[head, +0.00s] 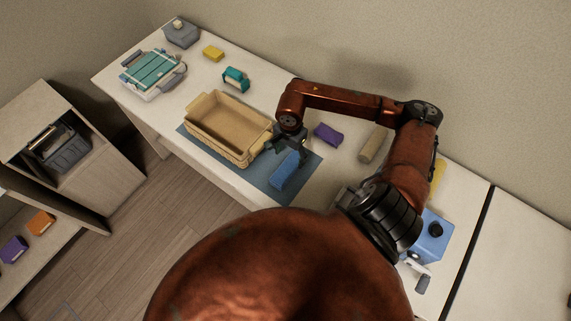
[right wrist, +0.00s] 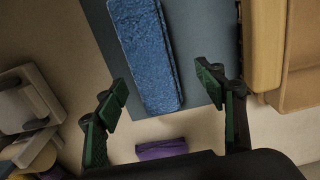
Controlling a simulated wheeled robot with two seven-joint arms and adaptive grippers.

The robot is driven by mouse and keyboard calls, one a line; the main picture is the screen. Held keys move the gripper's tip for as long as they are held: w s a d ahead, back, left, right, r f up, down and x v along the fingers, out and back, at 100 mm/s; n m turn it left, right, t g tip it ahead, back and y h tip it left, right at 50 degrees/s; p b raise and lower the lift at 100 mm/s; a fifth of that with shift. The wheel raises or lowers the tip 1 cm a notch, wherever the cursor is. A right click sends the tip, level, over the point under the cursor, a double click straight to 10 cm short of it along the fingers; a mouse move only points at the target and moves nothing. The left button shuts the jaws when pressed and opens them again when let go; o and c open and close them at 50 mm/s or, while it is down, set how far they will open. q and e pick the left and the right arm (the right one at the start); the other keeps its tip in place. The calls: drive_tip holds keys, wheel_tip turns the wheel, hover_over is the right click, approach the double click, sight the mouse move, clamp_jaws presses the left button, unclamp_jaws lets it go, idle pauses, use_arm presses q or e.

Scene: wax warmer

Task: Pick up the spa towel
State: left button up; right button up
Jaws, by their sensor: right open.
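The blue, fuzzy, oblong spa towel (head: 286,171) lies on the grey-blue mat (head: 313,162) in the head view, just right of the beige basket. My right gripper (head: 285,142) is above the mat, beside the basket and near the towel's far end. In the right wrist view the towel (right wrist: 146,50) lies beyond the spread green-padded fingers of the right gripper (right wrist: 167,92). The gripper is open with nothing between its fingers, apart from the towel. My left gripper is not in view.
The beige basket (head: 196,107) stands close left of the gripper. A purple block (head: 328,134) and a beige block (head: 374,144) lie behind and right of it. A blue container (head: 433,238) is at the right.

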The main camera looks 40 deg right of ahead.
sight(290, 162)
drive_tip(key=shift+s+f, duration=0.25)
drive_tip(key=shift+f, duration=0.2)
drive_tip(key=f, duration=0.2)
drive_tip(key=f+p, duration=0.1)
drive_tip(key=f, duration=0.1)
drive_tip(key=shift+s+a+f+p, duration=0.1)
drive_tip(key=shift+s+p, duration=0.1)
drive_tip(key=shift+p, duration=0.1)
drive_tip(key=shift+f, duration=0.2)
drive_tip(key=c, duration=1.2)
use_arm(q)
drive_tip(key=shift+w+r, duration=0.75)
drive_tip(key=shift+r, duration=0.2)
use_arm(e)
drive_tip(key=shift+c, duration=0.6)
